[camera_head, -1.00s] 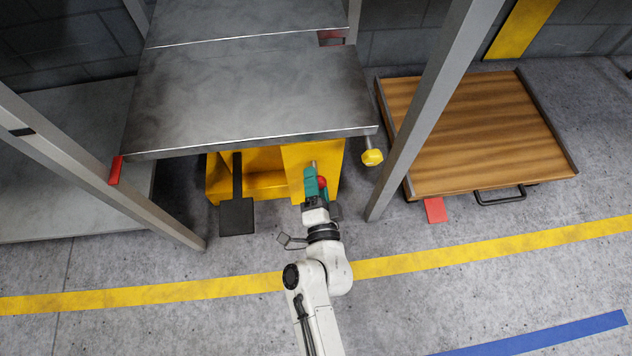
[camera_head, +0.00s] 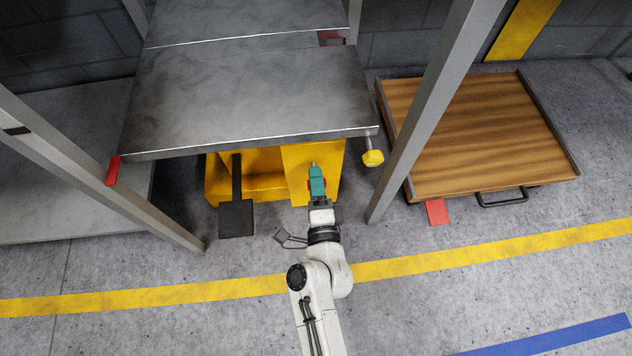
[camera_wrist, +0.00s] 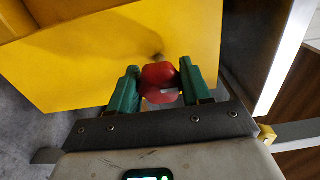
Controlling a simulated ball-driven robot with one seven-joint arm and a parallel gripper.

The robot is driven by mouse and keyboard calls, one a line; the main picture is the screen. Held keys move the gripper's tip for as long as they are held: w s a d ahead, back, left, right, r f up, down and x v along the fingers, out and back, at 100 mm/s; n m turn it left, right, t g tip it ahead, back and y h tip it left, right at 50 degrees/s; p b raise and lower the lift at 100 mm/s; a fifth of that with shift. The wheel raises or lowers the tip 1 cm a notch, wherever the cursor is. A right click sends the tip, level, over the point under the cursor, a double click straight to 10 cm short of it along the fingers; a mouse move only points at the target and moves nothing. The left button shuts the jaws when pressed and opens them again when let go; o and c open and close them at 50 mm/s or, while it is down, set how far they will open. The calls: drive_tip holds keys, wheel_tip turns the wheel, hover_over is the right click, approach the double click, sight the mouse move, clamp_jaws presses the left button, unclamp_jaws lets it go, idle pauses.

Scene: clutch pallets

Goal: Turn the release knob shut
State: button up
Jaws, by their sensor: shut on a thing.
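The release knob (camera_wrist: 160,76) is red and lobed, with a small pale mark on its near side, in front of the yellow housing (camera_wrist: 150,40) in the wrist view. My gripper (camera_wrist: 158,84) has its two green fingers on either side of it, shut on it. In the head view my gripper (camera_head: 317,182) is at the front of the yellow housing (camera_head: 325,160), below the grey platform. There its fingers overlap, seen nearly edge-on, and hide most of the knob.
The grey platform (camera_head: 250,95) overhangs the housing. A yellow hexagonal knob (camera_head: 373,158) hangs at its right corner. A black pedal (camera_head: 237,217) is left of my gripper. Metal posts (camera_head: 420,110) stand on both sides. A wooden pallet (camera_head: 480,130) lies right. Floor in front is clear.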

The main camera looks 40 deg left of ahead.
drive_tip(key=shift+s+f, duration=0.15)
drive_tip(key=o, duration=1)
drive_tip(key=shift+o, duration=0.2)
drive_tip(key=b+v, duration=0.1)
drive_tip(key=v, duration=0.9)
drive_tip(key=shift+s+d, duration=0.15)
drive_tip(key=shift+d, duration=0.15)
